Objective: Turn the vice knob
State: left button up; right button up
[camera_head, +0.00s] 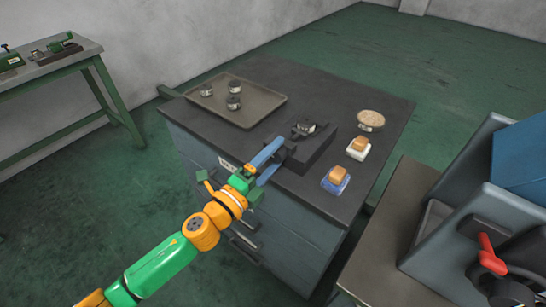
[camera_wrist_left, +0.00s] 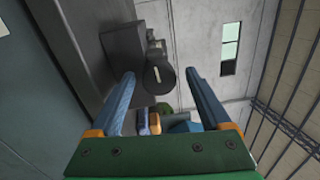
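The dark vice (camera_head: 312,147) stands on the dark top of a grey cabinet, near its front edge. Its round dark knob (camera_wrist_left: 159,76) with a pale slot-like mark faces my left wrist camera. My left gripper (camera_head: 271,160) is at the front end of the vice, with its blue fingers apart. In the wrist view the gripper (camera_wrist_left: 160,80) is open, with the knob between the fingertip lines and gaps on both sides. I cannot tell whether the fingertips reach past the knob's face. My right gripper is not in view.
A grey machine with a red handle (camera_head: 487,252) stands at right. A green-legged bench (camera_head: 50,68) is at left.

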pick_arm(q)
jog(key=b+v, duration=0.1)
jog(key=v, duration=0.6)
jog(key=shift+b, duration=0.3)
